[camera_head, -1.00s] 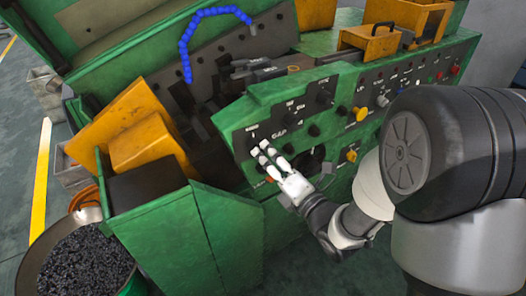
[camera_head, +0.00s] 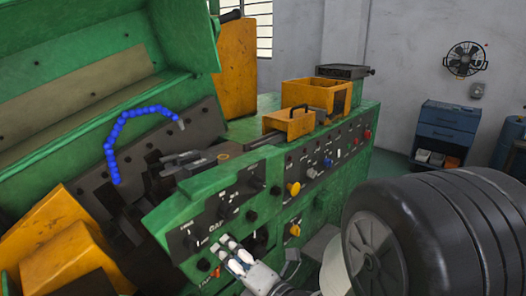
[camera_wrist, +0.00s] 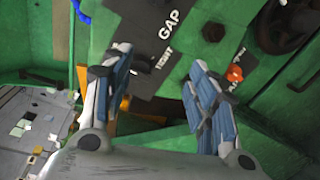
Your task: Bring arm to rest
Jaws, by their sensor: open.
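My gripper (camera_head: 228,246) is at the lower part of the head view, in front of the green machine's control panel (camera_head: 180,216), just below the word GAP. In the wrist view my gripper (camera_wrist: 160,78) has its two blue-grey padded fingers spread apart, with nothing between them. The panel's dark GAP label plate (camera_wrist: 150,28) lies beyond the fingertips. An orange-red knob (camera_wrist: 235,73) is just right of the right finger. I cannot tell how much room there is between fingertips and panel.
Yellow knobs (camera_head: 293,188) and a red knob (camera_head: 367,135) stick out along the panel. A yellow box (camera_head: 318,93) stands on the machine. A blue hose (camera_head: 112,140) arches over its bed. A blue cabinet (camera_head: 447,122) and a wall fan (camera_head: 465,60) are at the back right.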

